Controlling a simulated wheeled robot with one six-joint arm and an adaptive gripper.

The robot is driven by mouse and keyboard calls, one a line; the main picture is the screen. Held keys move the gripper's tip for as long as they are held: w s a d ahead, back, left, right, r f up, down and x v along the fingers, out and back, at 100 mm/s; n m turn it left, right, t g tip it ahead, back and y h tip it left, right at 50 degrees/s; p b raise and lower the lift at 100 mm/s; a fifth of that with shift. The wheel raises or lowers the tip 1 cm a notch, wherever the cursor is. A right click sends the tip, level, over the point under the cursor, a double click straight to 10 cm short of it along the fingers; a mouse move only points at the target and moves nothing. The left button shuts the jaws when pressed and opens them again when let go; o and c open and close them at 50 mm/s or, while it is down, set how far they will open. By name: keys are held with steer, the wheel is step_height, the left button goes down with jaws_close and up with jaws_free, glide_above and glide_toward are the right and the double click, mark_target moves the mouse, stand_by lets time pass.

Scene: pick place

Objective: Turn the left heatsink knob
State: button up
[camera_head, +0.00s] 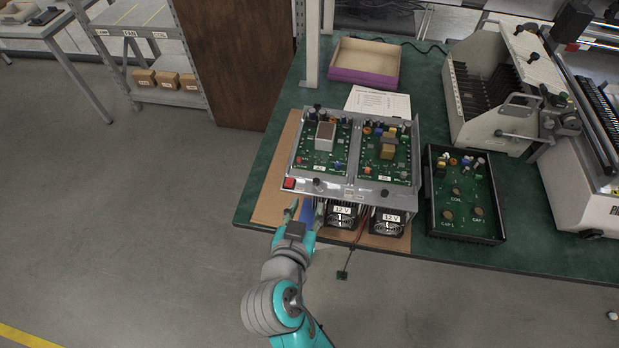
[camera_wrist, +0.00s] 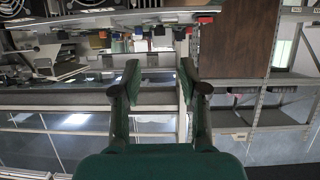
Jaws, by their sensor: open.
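The left heatsink knob (camera_head: 317,182) is a small dark knob on the front edge of the metal fixture (camera_head: 352,188), below the left green board. A similar right knob (camera_head: 384,192) sits further right on the same edge. My gripper (camera_head: 304,209) is open in front of the fixture's front left corner, below and left of the left knob and apart from it. In the wrist view my gripper (camera_wrist: 158,84) shows two spread fingers with nothing held between them. I cannot clearly make out the left knob in the wrist view.
Two fans (camera_head: 342,215) marked 12 V hang under the fixture's front, right of my gripper. A black parts tray (camera_head: 464,232) stands to the right, a purple box (camera_head: 350,78) behind. Open floor lies to the left.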

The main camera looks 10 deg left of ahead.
mark_target(316, 181)
steer(key=x, duration=0.9)
steer(key=shift+w+f, duration=0.15)
steer(key=shift+w, duration=0.05)
